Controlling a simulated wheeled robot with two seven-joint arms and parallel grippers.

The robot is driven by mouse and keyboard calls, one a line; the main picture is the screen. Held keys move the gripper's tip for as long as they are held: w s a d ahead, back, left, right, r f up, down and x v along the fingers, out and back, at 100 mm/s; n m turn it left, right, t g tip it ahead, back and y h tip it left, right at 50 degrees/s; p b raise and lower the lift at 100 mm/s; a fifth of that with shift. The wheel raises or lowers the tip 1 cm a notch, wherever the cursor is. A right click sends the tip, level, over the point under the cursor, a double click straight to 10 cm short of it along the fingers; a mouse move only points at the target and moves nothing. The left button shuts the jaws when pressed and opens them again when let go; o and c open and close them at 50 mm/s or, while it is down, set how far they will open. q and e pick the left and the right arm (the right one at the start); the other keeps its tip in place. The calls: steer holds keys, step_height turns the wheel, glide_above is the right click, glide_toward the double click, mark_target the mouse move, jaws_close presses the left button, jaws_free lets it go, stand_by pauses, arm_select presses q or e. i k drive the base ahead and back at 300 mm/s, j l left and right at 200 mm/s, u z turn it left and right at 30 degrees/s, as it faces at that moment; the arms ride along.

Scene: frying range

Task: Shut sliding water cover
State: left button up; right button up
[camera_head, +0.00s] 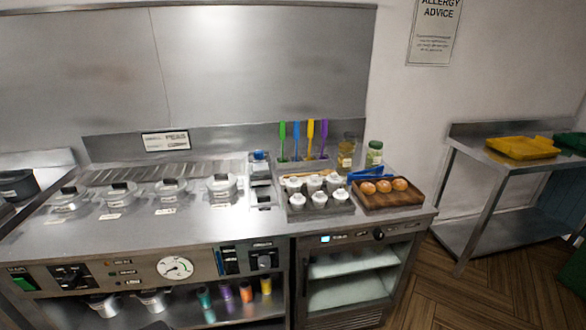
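A narrow metal unit (263,196) is set into the steel counter, between the lidded pots and the tray of white-topped jars. It looks like the water well with its sliding cover, but it is too small to tell for sure. A dark and blue part (259,157) is at its back end, and a small dark handle or slot shows nearer the front. I cannot tell how far any cover is open. Neither of my grippers is in view.
Several lidded pots (221,187) stand left of the unit. A jar tray (318,203) and a wooden tray of buns (415,195) stand to its right. Coloured utensils (296,140) stand behind. The counter's front strip (150,235) is clear, above a control panel (120,274).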

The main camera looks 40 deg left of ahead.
mark_target(263, 193)
steer(key=u, duration=1.65)
